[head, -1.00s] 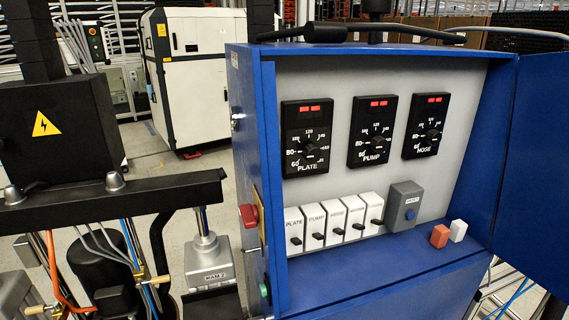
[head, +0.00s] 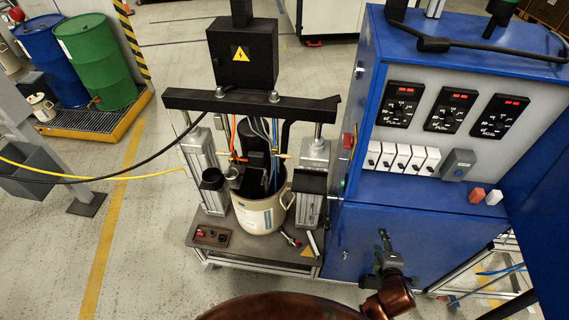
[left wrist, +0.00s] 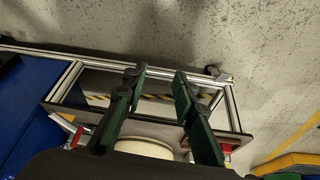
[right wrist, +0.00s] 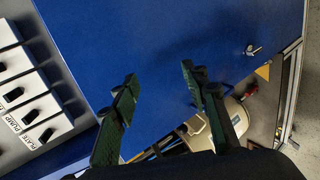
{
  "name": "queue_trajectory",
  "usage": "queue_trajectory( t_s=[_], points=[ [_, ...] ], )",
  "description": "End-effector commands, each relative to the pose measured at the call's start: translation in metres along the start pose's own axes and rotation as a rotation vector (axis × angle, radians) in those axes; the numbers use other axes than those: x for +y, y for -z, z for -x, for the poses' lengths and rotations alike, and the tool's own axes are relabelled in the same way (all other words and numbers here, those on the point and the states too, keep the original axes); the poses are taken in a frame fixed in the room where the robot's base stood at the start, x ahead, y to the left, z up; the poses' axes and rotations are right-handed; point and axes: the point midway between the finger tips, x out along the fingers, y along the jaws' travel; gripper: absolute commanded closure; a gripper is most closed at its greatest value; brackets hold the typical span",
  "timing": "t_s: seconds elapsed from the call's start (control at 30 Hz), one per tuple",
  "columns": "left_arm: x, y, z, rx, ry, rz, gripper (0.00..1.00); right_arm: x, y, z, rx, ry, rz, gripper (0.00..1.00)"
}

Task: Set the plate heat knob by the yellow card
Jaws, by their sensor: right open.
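The plate heat knob (head: 401,106) is on the leftmost of three black dials on the grey panel of the blue cabinet, with red lights above it. Its exact pointer setting is too small to read now. I see no yellow card in these views. My right gripper (head: 382,236) is in front of the cabinet's lower blue face, well below the dials; in the right wrist view (right wrist: 158,76) its fingers are apart and empty. My left gripper (left wrist: 156,76) shows only in its wrist view, fingers apart and empty above a framed cart.
Several white switches (head: 404,159) and a grey box (head: 457,164) sit under the dials. The open blue door (head: 545,190) bounds the right. The drum pump (head: 262,212) stands left of the cabinet.

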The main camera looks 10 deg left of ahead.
Motion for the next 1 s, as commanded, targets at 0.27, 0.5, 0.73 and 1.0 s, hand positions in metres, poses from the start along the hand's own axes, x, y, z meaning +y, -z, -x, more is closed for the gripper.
queue_trajectory(
  t_s=[0.27, 0.5, 0.73, 1.0],
  points=[
    [-0.013, -0.060, 0.044, -0.125, 0.026, -0.013, 0.75, 0.193, 0.009, 0.054, -0.113, -0.216, 0.647, 0.59],
    [-0.022, -0.136, 0.079, -0.232, 0.038, -0.029, 0.75, 0.324, 0.027, 0.094, -0.293, -0.385, 1.224, 0.59],
    [-0.026, -0.178, 0.096, -0.278, 0.040, -0.038, 0.75, 0.374, 0.040, 0.110, -0.411, -0.459, 1.515, 0.59],
    [-0.026, -0.181, 0.101, -0.282, 0.040, -0.038, 0.75, 0.394, 0.042, 0.086, -0.426, -0.464, 1.543, 0.59]
  ],
)
